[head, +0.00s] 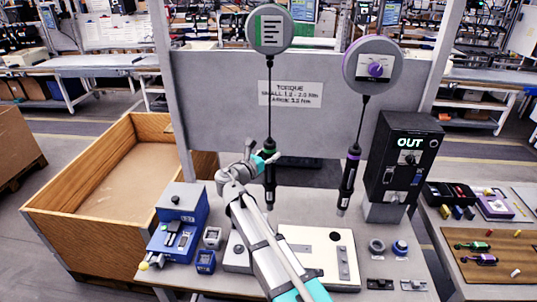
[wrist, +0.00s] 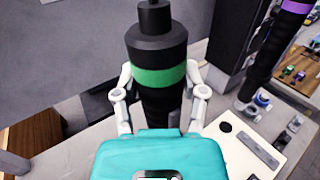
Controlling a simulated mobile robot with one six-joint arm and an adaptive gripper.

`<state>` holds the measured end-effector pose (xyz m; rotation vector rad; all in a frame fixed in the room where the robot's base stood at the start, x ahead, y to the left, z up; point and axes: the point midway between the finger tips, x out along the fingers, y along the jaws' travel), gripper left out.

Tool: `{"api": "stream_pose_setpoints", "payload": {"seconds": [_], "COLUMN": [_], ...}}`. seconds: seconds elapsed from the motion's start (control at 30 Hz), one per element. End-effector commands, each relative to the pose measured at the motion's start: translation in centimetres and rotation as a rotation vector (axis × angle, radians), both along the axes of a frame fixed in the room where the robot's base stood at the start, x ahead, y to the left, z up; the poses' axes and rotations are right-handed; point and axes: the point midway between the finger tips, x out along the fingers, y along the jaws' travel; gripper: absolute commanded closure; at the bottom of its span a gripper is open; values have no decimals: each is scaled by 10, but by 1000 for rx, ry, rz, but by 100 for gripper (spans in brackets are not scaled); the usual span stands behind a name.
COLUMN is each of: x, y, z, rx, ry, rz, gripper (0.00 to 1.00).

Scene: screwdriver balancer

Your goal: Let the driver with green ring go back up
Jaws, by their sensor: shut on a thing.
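The driver with the green ring (head: 269,180) hangs upright on a taut cable under the round balancer with a green mark (head: 269,28). My gripper (head: 258,160) is shut on this driver, and the driver's lower end is above the workbench. In the wrist view the green ring (wrist: 158,77) shows around the black body, with the gripper's fingers on both sides just below it. The teal gripper body hides the lower part of the driver there.
A white plate (head: 318,252) and a blue fixture (head: 178,225) are on the bench. A wooden crate (head: 62,198) stands left.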

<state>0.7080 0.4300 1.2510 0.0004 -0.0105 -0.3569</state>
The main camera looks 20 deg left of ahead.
Motion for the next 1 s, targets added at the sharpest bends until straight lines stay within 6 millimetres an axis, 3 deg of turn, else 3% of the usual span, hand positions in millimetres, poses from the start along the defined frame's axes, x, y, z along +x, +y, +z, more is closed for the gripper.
{"api": "stream_pose_setpoints", "payload": {"seconds": [0.37,0.4,0.57,0.6,0.9,1.0], "x": [0,0,-1,-1,-1,-1], "y": [1,1,1,1,1,2], "z": [2,2,2,2,2,2], "rx": [0,0,0,0,0,1], "ry": [1,1,0,0,0,1], "rz": [1,1,1,1,2,2], "gripper": [100,40,10,5,5,0]}}
